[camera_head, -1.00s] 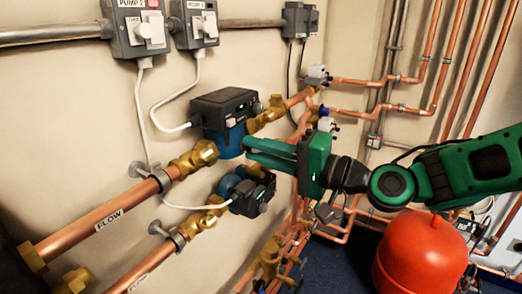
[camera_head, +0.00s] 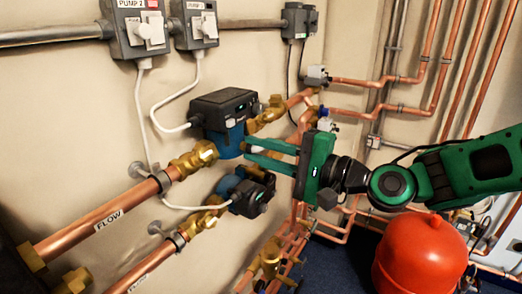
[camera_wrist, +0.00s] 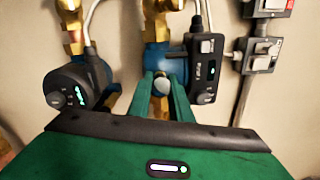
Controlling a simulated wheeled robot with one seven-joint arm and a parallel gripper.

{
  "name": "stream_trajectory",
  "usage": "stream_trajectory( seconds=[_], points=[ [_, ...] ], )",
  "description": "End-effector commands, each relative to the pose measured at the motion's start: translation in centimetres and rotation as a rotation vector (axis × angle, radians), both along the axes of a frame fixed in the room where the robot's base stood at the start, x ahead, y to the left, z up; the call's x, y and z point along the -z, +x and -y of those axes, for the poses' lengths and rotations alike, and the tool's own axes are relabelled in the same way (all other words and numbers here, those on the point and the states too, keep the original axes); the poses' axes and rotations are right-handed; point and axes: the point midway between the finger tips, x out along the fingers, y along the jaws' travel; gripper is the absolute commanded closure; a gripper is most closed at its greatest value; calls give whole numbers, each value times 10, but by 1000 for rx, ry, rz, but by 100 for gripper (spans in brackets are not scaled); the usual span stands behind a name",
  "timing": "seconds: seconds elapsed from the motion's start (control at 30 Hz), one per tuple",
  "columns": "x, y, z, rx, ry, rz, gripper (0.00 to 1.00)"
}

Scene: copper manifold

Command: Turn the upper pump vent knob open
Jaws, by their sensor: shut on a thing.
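The upper pump has a blue body (camera_head: 226,140) and a black control head (camera_head: 224,108); it sits in the copper flow pipe on the wall. In the wrist view its blue body (camera_wrist: 165,60) is straight ahead, with the black head (camera_wrist: 204,72) to the right. My green gripper (camera_head: 247,146) reaches the front of the blue body from the right. In the wrist view my gripper (camera_wrist: 162,84) is shut on a small pale round vent knob (camera_wrist: 161,86) between its fingertips. The knob is mostly hidden by the fingers in the head view, and its turn angle is unclear.
The lower pump (camera_head: 248,190) sits just below; it is at left in the wrist view (camera_wrist: 72,88). Switch boxes (camera_head: 140,28) and white cables are above. Brass valves (camera_head: 195,158) flank the pump. A red vessel (camera_head: 420,255) stands below my arm.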

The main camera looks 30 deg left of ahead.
Motion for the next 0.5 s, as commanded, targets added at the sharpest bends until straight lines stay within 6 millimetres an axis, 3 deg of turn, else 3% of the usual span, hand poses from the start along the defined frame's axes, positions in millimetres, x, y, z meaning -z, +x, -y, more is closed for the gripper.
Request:
stream_trajectory(
  seconds=[0.2, 0.23, 0.3, 0.5],
  points=[
    [4, 6, 3, 13, -8, 0, 100],
    [4, 6, 3, 13, -8, 0, 77],
    [3, 5, 2, 10, -6, 0, 63],
    [2, 2, 1, 5, -4, 1, 63]
  ],
)
